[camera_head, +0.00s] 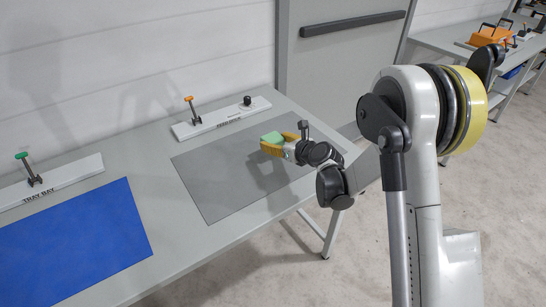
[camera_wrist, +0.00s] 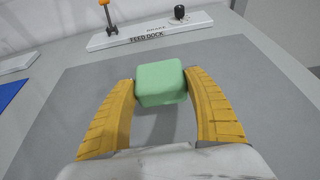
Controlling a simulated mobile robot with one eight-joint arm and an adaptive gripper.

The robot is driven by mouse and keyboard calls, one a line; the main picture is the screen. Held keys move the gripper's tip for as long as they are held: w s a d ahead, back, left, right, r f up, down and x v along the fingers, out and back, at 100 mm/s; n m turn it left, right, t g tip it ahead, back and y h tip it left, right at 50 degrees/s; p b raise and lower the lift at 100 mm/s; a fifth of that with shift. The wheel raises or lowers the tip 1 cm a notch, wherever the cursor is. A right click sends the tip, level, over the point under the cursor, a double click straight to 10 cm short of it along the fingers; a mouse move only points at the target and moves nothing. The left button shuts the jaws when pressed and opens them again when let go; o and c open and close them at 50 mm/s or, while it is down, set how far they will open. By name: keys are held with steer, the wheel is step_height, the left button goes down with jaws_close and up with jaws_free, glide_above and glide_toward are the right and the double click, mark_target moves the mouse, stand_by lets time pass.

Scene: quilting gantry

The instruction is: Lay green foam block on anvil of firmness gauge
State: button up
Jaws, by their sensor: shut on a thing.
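The green foam block (camera_wrist: 161,88) is held between the two yellow fingers of my gripper (camera_wrist: 162,92) in the wrist view. In the head view, the green block (camera_head: 272,138) shows at the tip of my gripper (camera_head: 274,146), over the grey mat. I cannot tell exactly how high above the mat it is. No firmness gauge or anvil can be made out for certain in either view.
The grey mat (camera_head: 215,185) lies on the table before a white strip marked FEED DOCK (camera_wrist: 150,38), with an orange-topped lever (camera_head: 192,108) and a black knob (camera_head: 247,101). A blue mat (camera_head: 75,240) and TRAY BAY strip (camera_head: 60,185) are left. An orange box (camera_head: 490,37) stands on another table.

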mark_target(274, 159)
steer(key=shift+s+a+f, duration=0.15)
steer(key=shift+a+f, duration=0.05)
steer(key=shift+a, duration=0.05)
steer(key=shift+f, duration=0.3)
step_height(274, 159, down, 4)
steer(key=shift+r+b, duration=0.25)
steer(key=shift+b, duration=1)
steer(key=shift+r, duration=0.15)
steer(key=o, duration=0.7)
steer(key=shift+f, duration=0.2)
steer(key=shift+r, duration=0.1)
